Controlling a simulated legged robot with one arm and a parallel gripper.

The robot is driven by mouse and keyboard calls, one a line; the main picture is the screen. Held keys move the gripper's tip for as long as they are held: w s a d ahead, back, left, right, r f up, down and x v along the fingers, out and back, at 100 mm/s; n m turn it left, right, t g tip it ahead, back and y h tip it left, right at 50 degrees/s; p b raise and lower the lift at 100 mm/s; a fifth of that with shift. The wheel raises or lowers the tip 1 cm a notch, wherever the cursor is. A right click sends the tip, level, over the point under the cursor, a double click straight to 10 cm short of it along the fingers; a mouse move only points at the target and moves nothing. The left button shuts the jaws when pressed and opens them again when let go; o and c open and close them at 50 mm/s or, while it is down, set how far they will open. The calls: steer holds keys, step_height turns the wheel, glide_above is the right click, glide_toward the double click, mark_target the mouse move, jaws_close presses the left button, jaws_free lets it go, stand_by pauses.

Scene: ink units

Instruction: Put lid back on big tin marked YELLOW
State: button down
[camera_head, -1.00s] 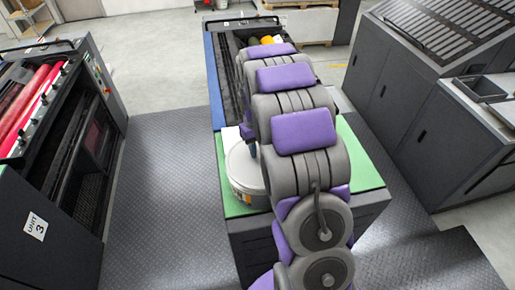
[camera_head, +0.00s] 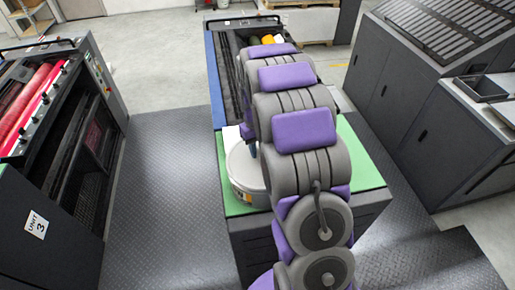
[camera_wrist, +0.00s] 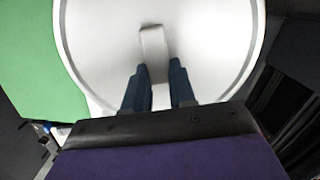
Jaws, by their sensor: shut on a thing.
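A big pale tin (camera_head: 243,190) stands on the green mat, left of my arm in the head view, its right side hidden by my arm. A small yellow patch shows low on its side; I cannot read its label. In the wrist view the round white lid (camera_wrist: 105,45) fills most of the picture. Its upright grip tab (camera_wrist: 153,45) is between the two dark fingers of my gripper (camera_wrist: 157,75), shut on it. In the head view a pale disc covers the tin's top; I cannot tell whether the lid is seated or slightly above.
The green mat (camera_head: 362,160) covers the top of a dark cabinet. Behind is a dark ink unit with blue side (camera_head: 212,85) and yellow things at its far end. The unit marked 3 (camera_head: 60,190) is left, dark cabinets (camera_head: 425,110) right. Plated floor lies clear between.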

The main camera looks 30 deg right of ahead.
steer(key=shift+c, duration=1.9)
jaws_free()
steer(key=shift+r+p, duration=0.85)
steer(key=shift+r, duration=2.65)
jaws_close()
